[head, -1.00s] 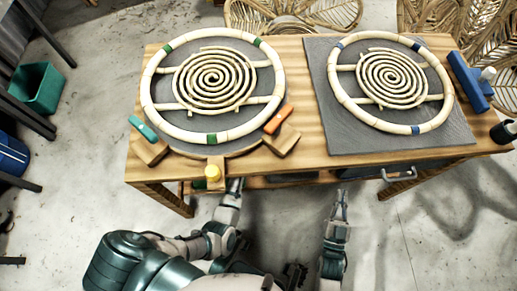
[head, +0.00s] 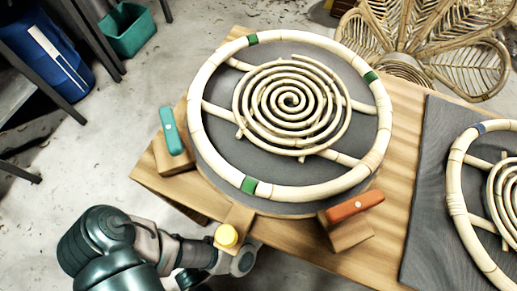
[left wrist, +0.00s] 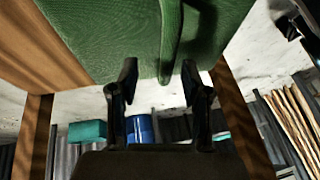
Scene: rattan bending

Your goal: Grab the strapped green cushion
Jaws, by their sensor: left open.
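The green cushion (left wrist: 100,35) fills the upper part of the left wrist view, close to the camera. Its green strap (left wrist: 171,35) stands out as a narrow band hanging down. My left gripper (left wrist: 160,67) is open, its two dark fingers on either side of the strap's lower end; I cannot tell whether they touch the cushion. In the head view my left arm reaches to the table's front edge, and the tabletop hides the fingers and cushion. My right gripper is out of view.
A second ring (head: 457,200) lies right. Wooden supports (left wrist: 36,140) flank the left wrist view.

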